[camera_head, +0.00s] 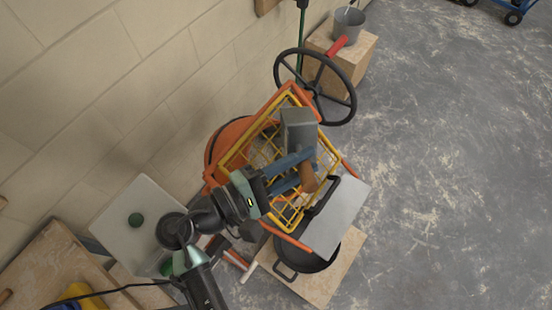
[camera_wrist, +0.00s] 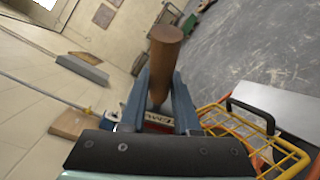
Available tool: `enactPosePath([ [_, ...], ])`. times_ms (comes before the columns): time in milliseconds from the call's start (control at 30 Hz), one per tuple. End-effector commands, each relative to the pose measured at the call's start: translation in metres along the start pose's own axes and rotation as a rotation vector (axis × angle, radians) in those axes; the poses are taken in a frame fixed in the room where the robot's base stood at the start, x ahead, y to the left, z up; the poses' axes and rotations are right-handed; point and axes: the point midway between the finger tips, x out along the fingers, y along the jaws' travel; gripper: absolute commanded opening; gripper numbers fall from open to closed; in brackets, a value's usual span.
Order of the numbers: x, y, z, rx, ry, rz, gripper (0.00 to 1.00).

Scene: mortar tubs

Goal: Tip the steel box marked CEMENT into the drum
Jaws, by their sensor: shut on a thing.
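The steel box (camera_head: 298,122) is grey with a wooden handle (camera_head: 307,178). My gripper (camera_head: 294,168) is shut on this handle and holds the box over the yellow wire grid in the head view. In the wrist view the handle (camera_wrist: 165,55) stands between my blue fingers (camera_wrist: 160,98), and part of a red and white label (camera_wrist: 158,120) with letters shows beyond. The box's contents are hidden, and I cannot tell how far it is tilted. The orange drum (camera_head: 222,140) lies at the wall side, partly covered by the grid and my arm; its inside is mostly hidden.
The yellow grid (camera_head: 240,148) and a black handwheel (camera_head: 315,52) are close to the box. A grey panel (camera_head: 338,215) and a black tub (camera_head: 308,265) stand below right. A grey bucket (camera_head: 348,22) sits on a wooden block (camera_head: 352,58). Open floor (camera_head: 450,180) lies right.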

Motion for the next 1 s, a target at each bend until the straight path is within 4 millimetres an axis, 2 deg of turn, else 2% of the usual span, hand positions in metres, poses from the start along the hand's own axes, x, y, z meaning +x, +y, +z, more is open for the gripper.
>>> enactPosePath([
  [267,0.018,-0.036,-0.012,0.067,0.068,-0.115,0.00],
  [500,0.044,-0.044,-0.001,0.144,0.151,-0.248,0.00],
  [1000,0.071,-0.067,0.000,0.291,0.317,-0.511,0.00],
])
